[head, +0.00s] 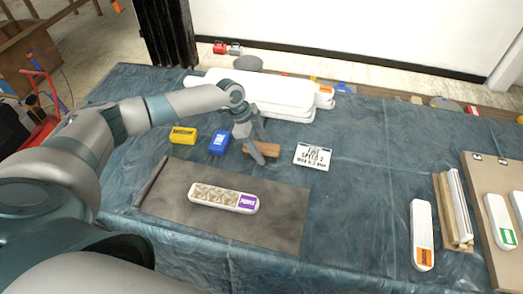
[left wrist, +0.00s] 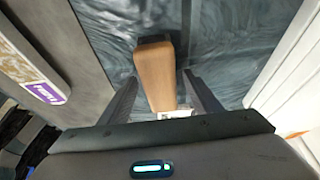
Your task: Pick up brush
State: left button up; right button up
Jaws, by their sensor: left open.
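The brush (head: 268,150) lies on the blue cloth-covered table, just behind the dark grey mat. It has a brown wooden body, and in the left wrist view (left wrist: 156,75) a dark part shows at its far end. My left gripper (head: 258,146) is right at the brush, pointing down and partly covering it. In the left wrist view the two fingers (left wrist: 160,82) are open, one on each side of the wooden body, with gaps visible. My right gripper is not in view.
A blue box (head: 221,142) and a yellow box (head: 183,135) stand left of the brush. A white lettered card (head: 314,156) lies to its right. Stacked white slabs (head: 270,92) lie behind. A white relief piece (head: 222,197) rests on the grey mat (head: 275,225).

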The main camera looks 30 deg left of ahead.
pick_arm(q)
jog(key=c, duration=1.2)
